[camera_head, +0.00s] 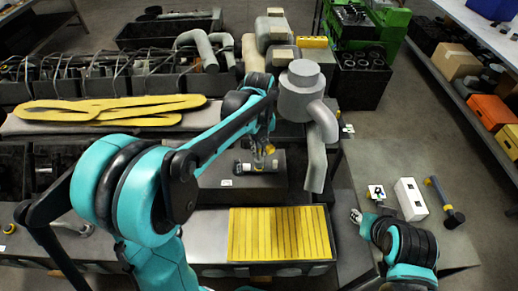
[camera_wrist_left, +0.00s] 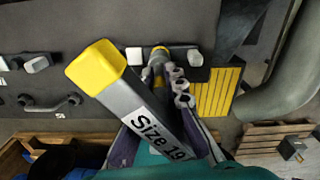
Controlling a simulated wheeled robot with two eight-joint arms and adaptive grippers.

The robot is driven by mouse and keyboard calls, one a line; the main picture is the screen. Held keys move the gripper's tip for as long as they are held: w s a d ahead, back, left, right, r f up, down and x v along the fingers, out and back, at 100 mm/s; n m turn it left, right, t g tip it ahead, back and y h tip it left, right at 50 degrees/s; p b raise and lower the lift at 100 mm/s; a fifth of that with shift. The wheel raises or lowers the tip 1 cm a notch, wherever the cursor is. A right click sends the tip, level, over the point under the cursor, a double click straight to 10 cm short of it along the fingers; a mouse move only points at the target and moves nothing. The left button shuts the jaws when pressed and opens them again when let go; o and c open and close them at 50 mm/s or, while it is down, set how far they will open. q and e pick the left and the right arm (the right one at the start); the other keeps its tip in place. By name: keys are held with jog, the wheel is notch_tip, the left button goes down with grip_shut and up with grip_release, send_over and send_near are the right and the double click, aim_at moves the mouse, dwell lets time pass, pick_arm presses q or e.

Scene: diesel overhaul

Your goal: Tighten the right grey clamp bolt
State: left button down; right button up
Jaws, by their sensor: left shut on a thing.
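My left gripper (camera_head: 264,150) is shut on a grey tool with a yellow end (camera_wrist_left: 130,90), labelled "Size 19". In the left wrist view the tool runs diagonally and its yellow end points up and left. Beyond the gripper, a dark clamp piece with light grey blocks (camera_wrist_left: 194,57) and a yellow part in the middle lies on the grey surface. In the head view this clamp piece (camera_head: 245,168) is just below the gripper and partly hidden. I cannot tell which part is the right clamp bolt. My right gripper (camera_head: 358,216) is low at the right, its fingers unclear.
A yellow slatted mat (camera_head: 278,234) lies in front of the clamp. A large grey pipe (camera_head: 314,160) stands close to its right. A white box (camera_head: 411,199) and a hammer-like tool (camera_head: 445,203) lie on the right surface. Yellow gaskets (camera_head: 110,106) lie at the back left.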

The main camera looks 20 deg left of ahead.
pick_arm(q)
jog(key=n, duration=0.7)
jog(key=shift+n, duration=0.4)
jog(key=n, duration=0.7)
jog(key=shift+n+b, duration=0.3)
jog(key=shift+n, duration=0.1)
jog(key=n, duration=1.3)
jog(key=shift+n, duration=0.4)
